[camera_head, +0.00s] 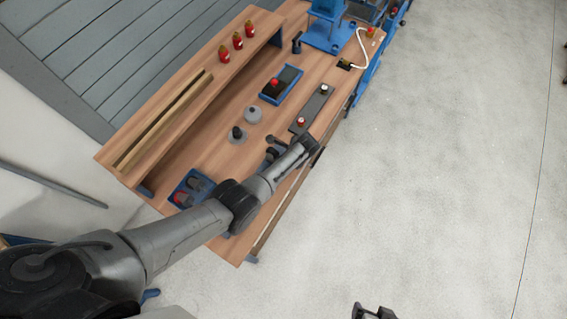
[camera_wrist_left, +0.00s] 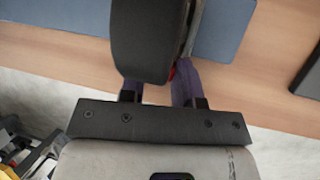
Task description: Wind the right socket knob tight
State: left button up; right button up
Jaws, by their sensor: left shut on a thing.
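A dark grey bar (camera_head: 312,107) lies near the table's right edge. It bears a red-topped knob (camera_head: 301,121) at its near end and a white-topped knob (camera_head: 324,88) at its far end. My left arm ends just below the near end in the head view; its fingertips are hidden there. In the left wrist view, my left gripper (camera_wrist_left: 158,88) is shut on a small red thing (camera_wrist_left: 172,73), mostly hidden. A large black rounded body (camera_wrist_left: 143,40) covers much of the fingertips, so I cannot tell which knob this is. My right gripper (camera_head: 375,313) shows partly at the bottom edge.
A blue tray with a red button (camera_head: 275,84) lies behind. Another blue tray (camera_head: 177,190) holds red and dark parts. Red bottles (camera_head: 237,41) stand on the shelf. The floor at right is clear.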

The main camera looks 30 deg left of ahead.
pick_arm(q)
jog(key=shift+f+g+b, duration=0.1)
jog(key=shift+g+b, duration=0.55)
jog(key=shift+g, duration=0.05)
jog(key=o, duration=0.9)
jog(key=shift+p+v, duration=1.25)
jog(key=shift+v, duration=5.75)
jog(key=shift+w+f, duration=0.1)
jog(key=shift+w, duration=0.05)
